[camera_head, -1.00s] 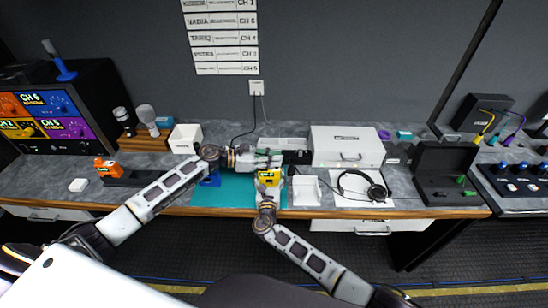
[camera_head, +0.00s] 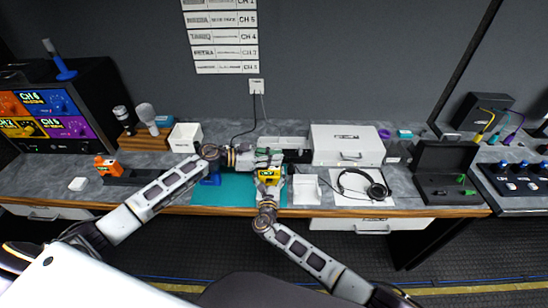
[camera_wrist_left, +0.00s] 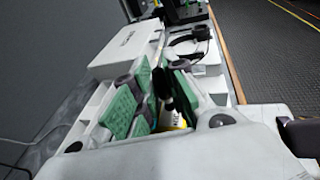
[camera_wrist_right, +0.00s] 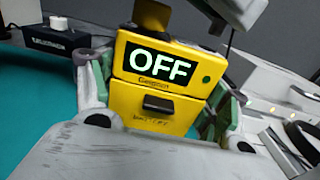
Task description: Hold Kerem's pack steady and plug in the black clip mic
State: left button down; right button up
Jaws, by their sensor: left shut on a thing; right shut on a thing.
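A yellow pack (camera_wrist_right: 160,88) with a lit "OFF" display stands upright at the mat's right part. It also shows in the head view (camera_head: 268,176). My right gripper (camera_wrist_right: 162,98) is shut on its sides with green pads. My left gripper (camera_wrist_left: 158,98) is shut on a slim black piece (camera_wrist_left: 166,88), seemingly the black clip mic's plug, just above the pack. A bit of the yellow pack (camera_wrist_left: 178,120) shows below the plug. I cannot tell whether plug and pack touch; the socket is hidden. The name on the pack is not readable.
A teal mat (camera_head: 225,194) lies under the grippers. A wall sheet (camera_head: 222,35) lists names and channels.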

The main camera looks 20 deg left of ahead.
pick_arm(q)
jog(key=shift+f, duration=0.8)
dwell(3.5)
jog(key=shift+r, duration=0.4)
dwell(3.3)
